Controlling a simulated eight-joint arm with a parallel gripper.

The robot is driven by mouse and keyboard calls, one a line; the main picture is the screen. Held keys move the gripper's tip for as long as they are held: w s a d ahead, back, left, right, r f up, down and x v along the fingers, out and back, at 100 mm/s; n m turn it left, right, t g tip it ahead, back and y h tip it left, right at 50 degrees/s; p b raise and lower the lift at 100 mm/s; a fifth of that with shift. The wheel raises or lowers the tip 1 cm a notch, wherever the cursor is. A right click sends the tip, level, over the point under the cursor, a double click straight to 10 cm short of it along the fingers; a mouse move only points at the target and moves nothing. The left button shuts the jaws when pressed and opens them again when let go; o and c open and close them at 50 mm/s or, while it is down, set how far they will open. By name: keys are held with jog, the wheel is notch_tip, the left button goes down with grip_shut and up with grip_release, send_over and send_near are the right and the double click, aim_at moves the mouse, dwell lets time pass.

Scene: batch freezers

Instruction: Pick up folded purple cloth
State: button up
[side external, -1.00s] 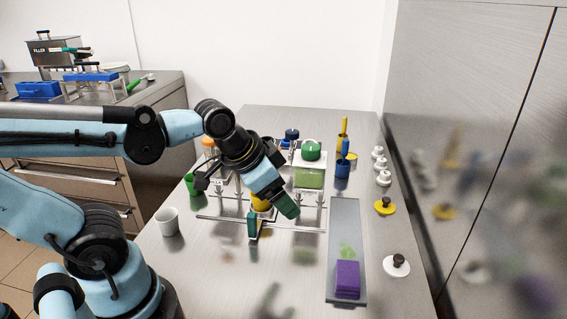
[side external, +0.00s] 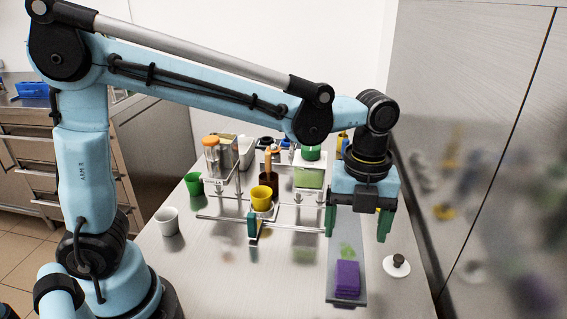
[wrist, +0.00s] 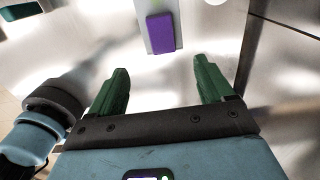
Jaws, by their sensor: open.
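The folded purple cloth (side external: 347,279) lies on the near end of a long grey tray (side external: 333,296) at the right of the table. In the wrist view the purple cloth (wrist: 160,34) shows at the top, beyond the fingertips and between their lines. My gripper (side external: 356,225) is open and empty, pointing down over the tray, above and behind the cloth in the side view. Its two green fingers show wide apart in the wrist view (wrist: 162,75). The fingers do not touch the cloth.
A green patch (side external: 347,251) lies on the tray behind the cloth. A white lid with a dark knob (side external: 397,265) sits right of the tray, near the steel wall. A rack with a yellow cup (side external: 261,197) stands left. A white cup (side external: 168,221) stands farther left. The front table is clear.

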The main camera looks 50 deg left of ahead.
aim_at(348, 274)
jog(key=f, duration=1.1)
jog(key=shift+w+f, duration=0.2)
jog(key=shift+f, duration=0.15)
jog(key=c, duration=1.1)
jog(key=shift+c, duration=0.2)
jog(key=shift+r, duration=0.2)
notch_tip(348, 274, up, 4)
jog(key=shift+f, duration=0.15)
jog(key=s+d+r, duration=0.7)
jog(key=s, duration=0.2)
jog(key=shift+s, duration=0.2)
